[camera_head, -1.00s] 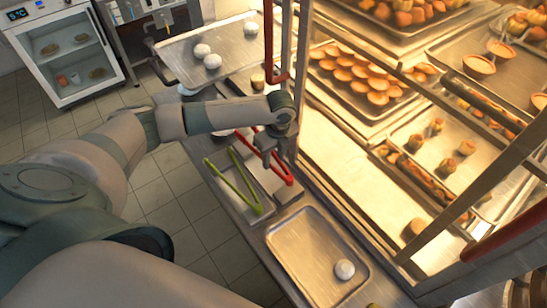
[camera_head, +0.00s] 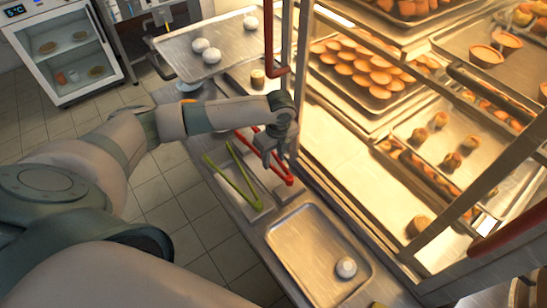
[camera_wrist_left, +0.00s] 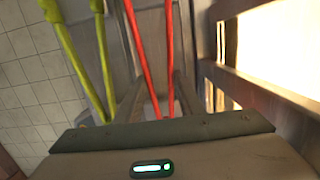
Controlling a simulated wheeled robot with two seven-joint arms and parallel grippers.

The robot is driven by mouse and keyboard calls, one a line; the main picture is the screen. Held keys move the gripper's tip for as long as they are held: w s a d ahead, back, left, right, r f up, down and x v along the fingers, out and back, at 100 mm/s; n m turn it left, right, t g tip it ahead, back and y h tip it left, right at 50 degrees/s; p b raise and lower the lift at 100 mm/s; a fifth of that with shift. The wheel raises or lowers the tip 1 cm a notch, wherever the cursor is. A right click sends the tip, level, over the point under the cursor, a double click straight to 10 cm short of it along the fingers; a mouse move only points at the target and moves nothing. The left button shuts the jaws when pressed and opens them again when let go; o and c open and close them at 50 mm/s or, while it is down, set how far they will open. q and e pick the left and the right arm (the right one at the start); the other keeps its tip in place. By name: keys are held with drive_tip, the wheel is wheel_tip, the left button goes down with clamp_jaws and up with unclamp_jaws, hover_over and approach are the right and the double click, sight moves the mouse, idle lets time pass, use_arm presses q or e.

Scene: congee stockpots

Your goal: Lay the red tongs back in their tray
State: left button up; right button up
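The red tongs (camera_head: 281,170) form a narrow V over the small metal tray (camera_head: 284,191) beside the glass case; whether they touch its floor I cannot tell. They also show in the left wrist view (camera_wrist_left: 142,60), running down between my fingers, their near end hidden by the gripper body. My left gripper (camera_head: 270,162) is right over the tongs, pointing down. Its fingers (camera_wrist_left: 158,92) look apart, with a gap beside the red arms. Green tongs (camera_head: 246,178) lie just left, in the neighbouring tray part; they also show in the wrist view (camera_wrist_left: 68,50). My right gripper is out of view.
A large tray (camera_head: 305,250) with one white ball is in front. A tray (camera_head: 225,50) with several white balls stands behind. The lit glass case (camera_head: 345,160), full of pastries, rises close on the right with metal posts. Open tiled floor (camera_head: 185,205) lies left.

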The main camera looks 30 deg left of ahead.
use_arm(q)
drive_tip(key=shift+f, duration=0.4)
drive_tip(key=shift+f+b, duration=0.4)
drive_tip(key=shift+f, duration=0.6)
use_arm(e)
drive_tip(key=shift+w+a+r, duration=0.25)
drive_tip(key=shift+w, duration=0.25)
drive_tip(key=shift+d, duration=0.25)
